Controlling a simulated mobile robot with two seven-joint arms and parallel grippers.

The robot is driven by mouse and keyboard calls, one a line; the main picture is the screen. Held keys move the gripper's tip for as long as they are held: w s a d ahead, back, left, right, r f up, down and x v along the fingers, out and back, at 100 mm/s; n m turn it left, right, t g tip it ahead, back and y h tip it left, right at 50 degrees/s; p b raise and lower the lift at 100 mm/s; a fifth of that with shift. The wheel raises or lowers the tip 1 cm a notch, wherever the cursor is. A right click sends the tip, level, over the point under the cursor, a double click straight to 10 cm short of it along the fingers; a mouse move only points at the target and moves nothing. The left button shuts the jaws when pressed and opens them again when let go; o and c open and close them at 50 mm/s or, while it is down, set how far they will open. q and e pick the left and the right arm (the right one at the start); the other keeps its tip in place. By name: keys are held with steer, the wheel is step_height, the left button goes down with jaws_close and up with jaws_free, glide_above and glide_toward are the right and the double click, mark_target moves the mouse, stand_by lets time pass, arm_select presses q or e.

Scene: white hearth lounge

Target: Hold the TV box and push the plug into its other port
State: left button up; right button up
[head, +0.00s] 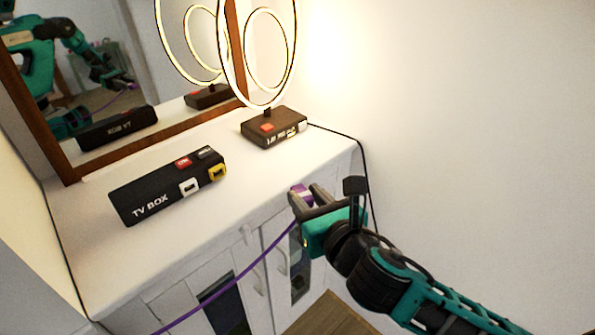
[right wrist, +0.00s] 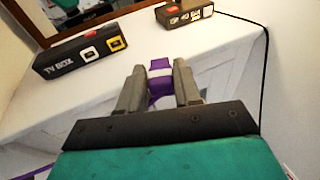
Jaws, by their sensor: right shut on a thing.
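The TV box (head: 150,203) is a long black block with white lettering, lying on the white cabinet top. Its end and side carry a white-framed port (head: 189,187) and a yellow-framed port (head: 217,172), both looking empty, with a red and a dark button on top. It also shows in the right wrist view (right wrist: 65,57). My right gripper (head: 308,194) is shut on the purple plug (right wrist: 160,70), which has a white band. It holds the plug in front of the cabinet's edge, to the right of the box and apart from it. My left gripper shows only as a reflection, if at all.
A brown lamp base (head: 272,128) with a red button and glowing rings (head: 262,50) stands behind the box. A mirror (head: 160,60) leans at the back. A purple cable (head: 235,281) hangs from the plug past the cabinet front. The cabinet top (head: 240,185) between box and gripper is clear.

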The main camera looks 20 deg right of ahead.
steer(key=w+a+f+n+y, duration=0.1)
steer(key=w+a, duration=0.1)
steer(key=w, duration=0.1)
steer(key=w+a+f+n+y, duration=0.1)
steer(key=w+a+f+y, duration=0.1)
steer(key=w+a, duration=0.1)
steer(key=w+a+f+n+g+y, duration=0.1)
steer(key=w+a+n+y, duration=0.1)
steer(key=a, duration=0.1)
steer(key=shift+w+f, duration=0.3)
steer(key=shift+w, duration=0.1)
steer(key=shift+r+x, duration=0.15)
steer(key=shift+x, duration=0.8)
steer(key=shift+r+x, duration=0.2)
steer(key=shift+x, duration=0.75)
